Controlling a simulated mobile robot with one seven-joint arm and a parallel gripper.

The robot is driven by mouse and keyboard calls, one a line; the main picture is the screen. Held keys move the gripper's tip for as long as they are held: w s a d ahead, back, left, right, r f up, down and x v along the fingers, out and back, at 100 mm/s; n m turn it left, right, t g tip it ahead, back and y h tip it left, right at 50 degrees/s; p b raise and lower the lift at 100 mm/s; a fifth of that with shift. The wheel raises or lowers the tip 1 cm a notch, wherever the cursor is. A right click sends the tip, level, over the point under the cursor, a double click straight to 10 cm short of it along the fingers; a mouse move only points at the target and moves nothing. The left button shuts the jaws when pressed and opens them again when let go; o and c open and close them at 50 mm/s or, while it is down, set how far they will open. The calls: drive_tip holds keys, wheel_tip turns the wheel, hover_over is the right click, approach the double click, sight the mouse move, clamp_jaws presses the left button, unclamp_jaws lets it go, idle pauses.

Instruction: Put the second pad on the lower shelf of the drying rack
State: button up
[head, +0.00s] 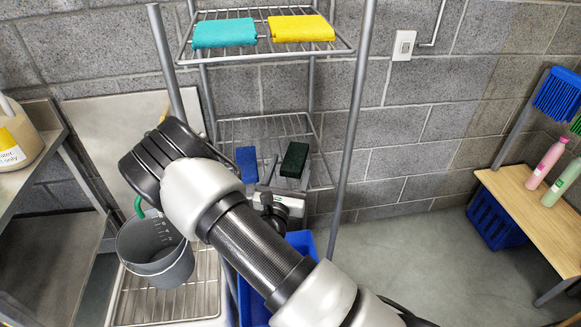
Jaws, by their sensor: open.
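The drying rack (360,110) is a grey metal frame with two wire shelves in view. On its lower shelf (262,130) a blue pad (246,162) stands on the left and a dark green pad (295,158) stands to its right, with a gap between them. My gripper (287,178) is at the front of this shelf, open, with its fingers around or just in front of the green pad's lower part. Whether they touch the pad I cannot tell. My arm hides part of the shelf's front and left side.
A teal cloth (224,33) and a yellow cloth (300,28) lie on the upper shelf (262,53). A grey bucket (150,268) stands on a wire grid at lower left. A blue bin (252,306) is below my arm. Open floor lies to the right, before a wooden bench (520,205).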

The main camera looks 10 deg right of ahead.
drive_tip(key=v, duration=1.1)
drive_tip(key=s+d+r+m+g+h, duration=0.5)
drive_tip(key=d+r+m+g+h, duration=0.4)
drive_tip(key=d+m, duration=0.3)
drive_tip(key=s+d+r+m+g+y, duration=0.4)
drive_tip(key=s+d+m+g, duration=0.1)
drive_tip(key=s+m+g, duration=0.45)
drive_tip(key=s+a+r+m+t+y, duration=0.6)
drive_tip(key=a+r+m+y, duration=0.3)
drive_tip(key=r+m+y, duration=0.1)
drive_tip(key=shift+s+a+r+y+p, duration=0.2)
drive_tip(key=shift+a+r+y+p, duration=0.2)
drive_tip(key=shift+r+y, duration=0.6)
drive_tip(key=shift+f, duration=0.1)
drive_tip(key=shift+c, duration=0.4)
